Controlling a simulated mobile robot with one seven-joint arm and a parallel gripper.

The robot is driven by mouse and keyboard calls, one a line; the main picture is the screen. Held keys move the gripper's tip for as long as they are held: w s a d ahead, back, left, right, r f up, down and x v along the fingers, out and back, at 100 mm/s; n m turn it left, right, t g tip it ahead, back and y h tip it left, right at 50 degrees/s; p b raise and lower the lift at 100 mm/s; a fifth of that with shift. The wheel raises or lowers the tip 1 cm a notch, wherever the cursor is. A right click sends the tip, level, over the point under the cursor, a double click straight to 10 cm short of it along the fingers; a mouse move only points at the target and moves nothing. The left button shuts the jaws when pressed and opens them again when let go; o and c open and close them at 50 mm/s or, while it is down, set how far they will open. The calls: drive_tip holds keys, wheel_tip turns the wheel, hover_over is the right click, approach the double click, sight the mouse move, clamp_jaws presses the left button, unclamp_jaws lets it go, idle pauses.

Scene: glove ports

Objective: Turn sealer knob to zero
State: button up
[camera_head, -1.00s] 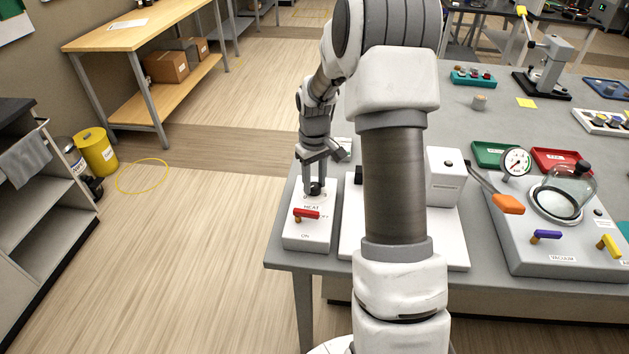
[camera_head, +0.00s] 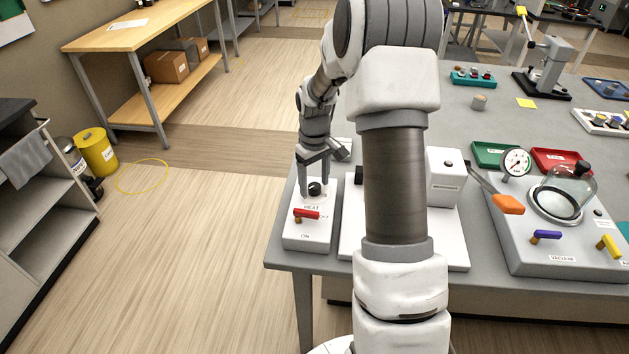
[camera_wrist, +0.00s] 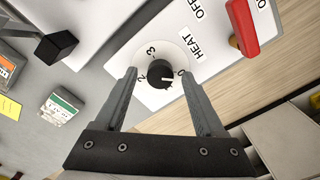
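The sealer knob (camera_wrist: 160,73) is black and round, on a white dial with numbers, beside the HEAT label. Its white pointer line points right, about toward the 0 mark. In the head view the knob (camera_head: 315,189) sits on top of the white sealer box (camera_head: 307,239) at the table's left front corner. My gripper (camera_head: 315,179) is open and empty, pointing down over the knob. In the wrist view its fingers show on either side of the knob, with gaps between. A red lever (camera_head: 306,214) is in front of the knob on the same box, near OFF and ON labels.
A white plate with a white box (camera_head: 446,178) stands right of the sealer, partly hidden by my arm. Farther right is a grey vacuum unit (camera_head: 520,250) with a gauge and a glass dome. The floor left of the table is mostly clear.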

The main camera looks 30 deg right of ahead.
sight(314, 185)
drive_tip(key=shift+r, duration=0.1)
wheel_tip(314, 185, up, 17)
drive_tip(key=shift+r, duration=0.15)
idle(0.4)
